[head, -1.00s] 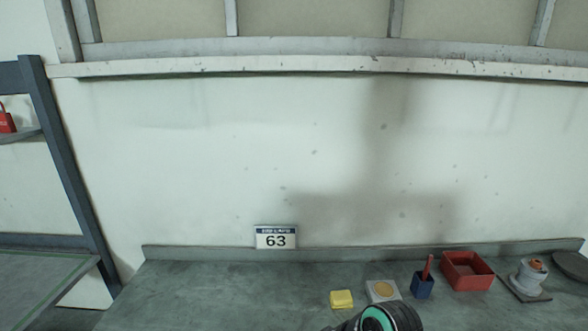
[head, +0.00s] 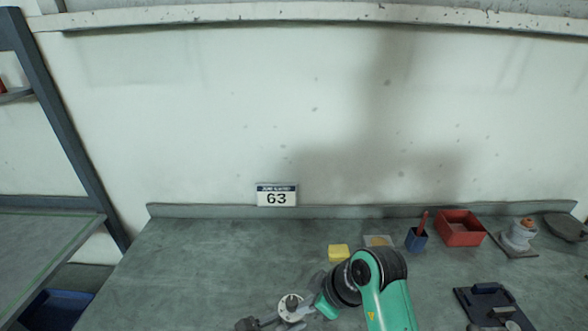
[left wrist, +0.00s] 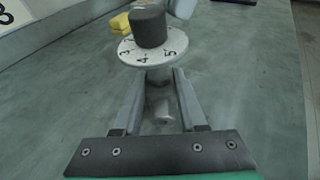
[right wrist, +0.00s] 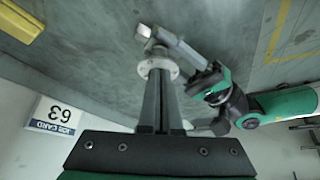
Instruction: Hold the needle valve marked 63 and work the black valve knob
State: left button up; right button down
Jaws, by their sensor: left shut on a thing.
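The needle valve (head: 290,307) has a white numbered disc (left wrist: 152,47) with a black knob (left wrist: 149,26) on top. The knob stands clear in the left wrist view. My left gripper (left wrist: 159,88) is shut on the valve body below the disc and holds it above the bench; it shows in the head view (head: 258,323). My right gripper (right wrist: 157,85) has its fingers close together, pointing at the disc, and hides the knob in the right wrist view. A grey part beside the knob in the left wrist view looks like its fingertip. A card marked 63 (head: 277,195) stands against the wall.
On the bench are a yellow block (head: 338,252), a blue holder (head: 416,239) with a red item, a red bin (head: 461,229), a grey-and-orange fitting (head: 519,235) and a dark fixture (head: 492,304). The bench's left part is clear.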

jog(key=shift+w, duration=0.15)
dwell(0.6)
jog(key=shift+d, duration=0.15)
jog(key=shift+s+r, duration=0.5)
jog(key=shift+r, duration=3.05)
notch_tip(320, 180, down, 7)
jog(key=shift+d, duration=0.35)
jog(key=shift+w+a, duration=0.35)
jog(key=shift+a, duration=0.25)
jog(key=shift+w+d, duration=0.1)
jog(key=shift+w, duration=0.05)
